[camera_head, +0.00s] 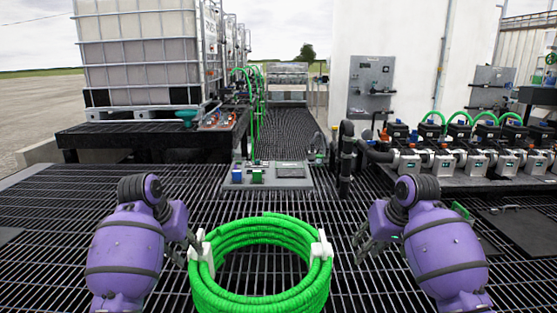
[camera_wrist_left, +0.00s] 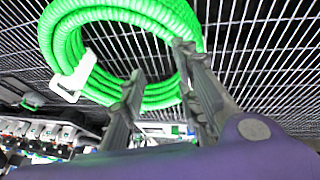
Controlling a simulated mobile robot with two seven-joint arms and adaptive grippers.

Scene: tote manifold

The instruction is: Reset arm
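My left gripper (camera_head: 184,248) is just left of the coiled green hose (camera_head: 228,237) in the head view. In the left wrist view its two dark fingers (camera_wrist_left: 160,95) are spread apart with nothing between them, and the green coil (camera_wrist_left: 72,42) shows beyond them. My right gripper (camera_head: 361,243) is to the right of the coil, with its fingers apart and empty. Both purple arms are bent, one on each side of the coil. Whether the left fingers touch the hose cannot be told.
White clips (camera_head: 320,247) hold the coil's sides. The floor is dark metal grating (camera_head: 60,210). A row of pumps and valves (camera_head: 440,160) stands at the right. A white caged tank (camera_head: 140,55) stands on a dark platform at the left. A grey plate with fittings (camera_head: 275,176) lies ahead.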

